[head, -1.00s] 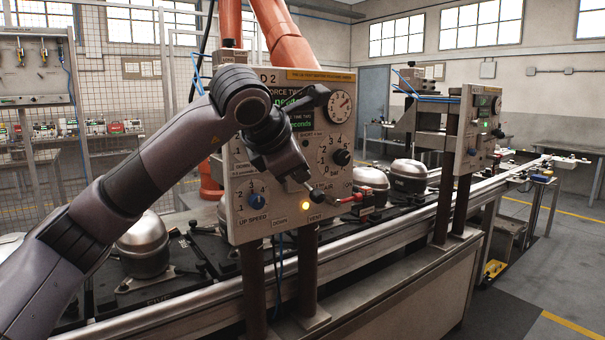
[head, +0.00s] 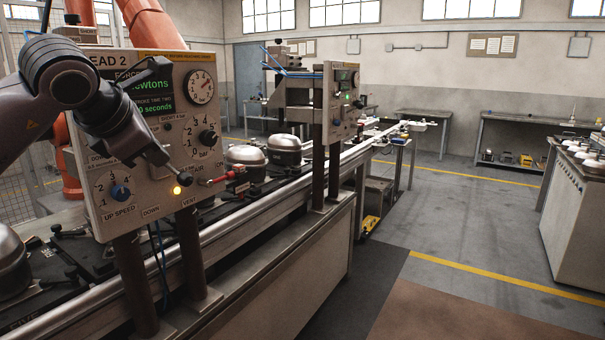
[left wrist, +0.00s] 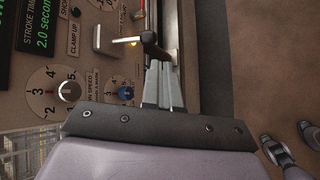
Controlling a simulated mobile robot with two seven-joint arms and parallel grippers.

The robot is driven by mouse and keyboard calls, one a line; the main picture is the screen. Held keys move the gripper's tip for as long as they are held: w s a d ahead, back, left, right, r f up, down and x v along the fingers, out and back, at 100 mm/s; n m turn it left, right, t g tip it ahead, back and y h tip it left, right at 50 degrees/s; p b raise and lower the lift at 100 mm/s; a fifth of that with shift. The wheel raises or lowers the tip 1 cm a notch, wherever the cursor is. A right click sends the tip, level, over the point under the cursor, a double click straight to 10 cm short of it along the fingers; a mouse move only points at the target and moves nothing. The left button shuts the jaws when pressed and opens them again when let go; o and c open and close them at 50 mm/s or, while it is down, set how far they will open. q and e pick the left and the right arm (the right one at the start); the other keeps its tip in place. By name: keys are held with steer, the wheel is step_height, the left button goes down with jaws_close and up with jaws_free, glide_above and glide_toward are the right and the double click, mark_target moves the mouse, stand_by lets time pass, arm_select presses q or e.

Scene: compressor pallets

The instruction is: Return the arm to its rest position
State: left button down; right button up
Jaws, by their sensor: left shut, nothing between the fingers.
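My left arm comes in from the left in the head view and reaches to the front of a grey control panel (head: 150,205). My left gripper (head: 130,152) is close to the panel's lower middle, with a lever and its dark knob (head: 183,185) just beyond its tip. In the left wrist view the two grey fingers (left wrist: 163,85) are together with nothing between them. A black lever part (left wrist: 152,42) lies just past the fingertips; whether they touch it I cannot tell. My right gripper does not show in the head view.
The panel has dials, a blue knob (head: 121,192), a lit yellow lamp (head: 176,190) and a red-handled fitting (head: 235,173) at its right edge. Silver-topped compressors (head: 246,160) stand along the conveyor line behind. Open floor (head: 450,220) lies to the right.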

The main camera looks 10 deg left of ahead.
arm_select(q)
steer(key=s+d+f+m+g+h, duration=0.15)
steer(key=d+f+g+h, duration=0.4)
steer(key=d+f, duration=0.7)
steer(key=s+d+f+n+h, duration=0.2)
steer(key=s+d+n+h, duration=0.2)
steer(key=d+h, duration=0.3)
steer(key=s+d+f+n+h, duration=0.2)
steer(key=s+d+n+h, duration=0.2)
steer(key=d+h, duration=0.25)
steer(key=a+f+n+t+y+p, duration=0.1)
steer(key=a+f+n+t+y, duration=0.3)
steer(key=f+n+t, duration=0.55)
steer(key=a+f+n+t+y, duration=0.4)
steer(key=a+n+y, duration=0.1)
steer(key=n, duration=0.9)
steer(key=s+a+f+n+g+y, duration=0.3)
steer(key=s+f+n, duration=0.3)
steer(key=f, duration=0.5)
steer(key=s+a+f+n+g+y, duration=0.3)
steer(key=s+f+n+g+y, duration=0.1)
steer(key=s+f+n, duration=0.3)
step_height(320, 180, down, 4)
steer(key=shift+s+a+r+g+p, duration=0.1)
steer(key=shift+s+a+g+p, duration=0.25)
steer(key=shift+s, duration=0.9)
